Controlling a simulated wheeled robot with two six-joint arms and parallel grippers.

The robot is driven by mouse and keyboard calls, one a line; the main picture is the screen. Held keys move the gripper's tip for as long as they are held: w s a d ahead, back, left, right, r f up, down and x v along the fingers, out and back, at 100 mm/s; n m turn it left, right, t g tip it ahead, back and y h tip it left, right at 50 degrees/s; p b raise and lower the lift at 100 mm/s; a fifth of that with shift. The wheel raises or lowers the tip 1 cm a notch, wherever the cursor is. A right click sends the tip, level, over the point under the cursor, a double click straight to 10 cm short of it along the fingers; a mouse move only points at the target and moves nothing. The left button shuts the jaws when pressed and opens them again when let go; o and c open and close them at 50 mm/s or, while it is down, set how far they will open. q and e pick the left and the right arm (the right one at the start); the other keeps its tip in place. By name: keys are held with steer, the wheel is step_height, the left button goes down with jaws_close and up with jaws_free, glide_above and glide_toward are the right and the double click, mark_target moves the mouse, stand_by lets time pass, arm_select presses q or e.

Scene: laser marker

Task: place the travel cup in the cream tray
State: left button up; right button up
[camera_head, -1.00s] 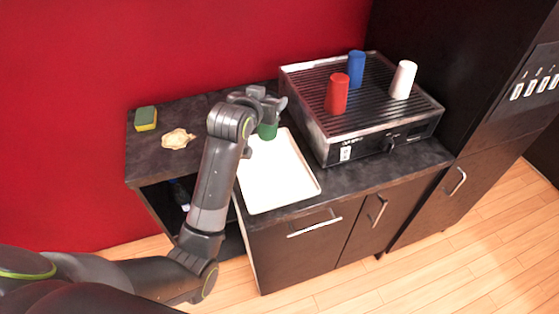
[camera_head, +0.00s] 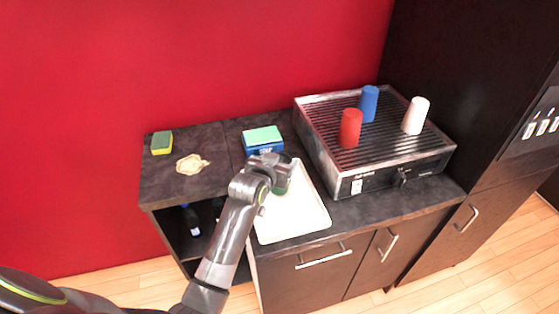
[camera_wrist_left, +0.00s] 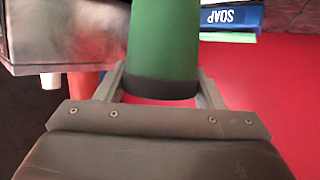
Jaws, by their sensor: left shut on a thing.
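The green travel cup (camera_wrist_left: 163,38) with a dark band at one end is between the fingers of my left gripper (camera_wrist_left: 160,92) in the left wrist view. In the head view my left gripper (camera_head: 279,176) is over the back part of the cream tray (camera_head: 302,222). It is shut on the cup, and only a small green part of the cup (camera_head: 281,191) shows below it. I cannot tell whether the cup touches the tray. The tray lies on the dark counter, its left side partly hidden by my arm. My right gripper is not in view.
A blue and green soap box (camera_head: 263,140) stands behind the tray. The grill (camera_head: 345,170) at the right carries a red cup (camera_head: 349,128), a blue cup (camera_head: 369,103) and a white cup (camera_head: 415,116). A sponge (camera_head: 162,143) and a beige dish (camera_head: 192,164) lie at the left.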

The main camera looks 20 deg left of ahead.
arm_select(q)
steer(key=shift+f, duration=0.1)
steer(key=o, duration=0.7)
steer(key=shift+r, duration=0.2)
steer(key=shift+s, duration=0.2)
steer(key=b+v, duration=0.1)
steer(key=v, duration=1)
steer(key=shift+s+r+b, duration=0.1)
steer(key=shift+s+b, duration=0.2)
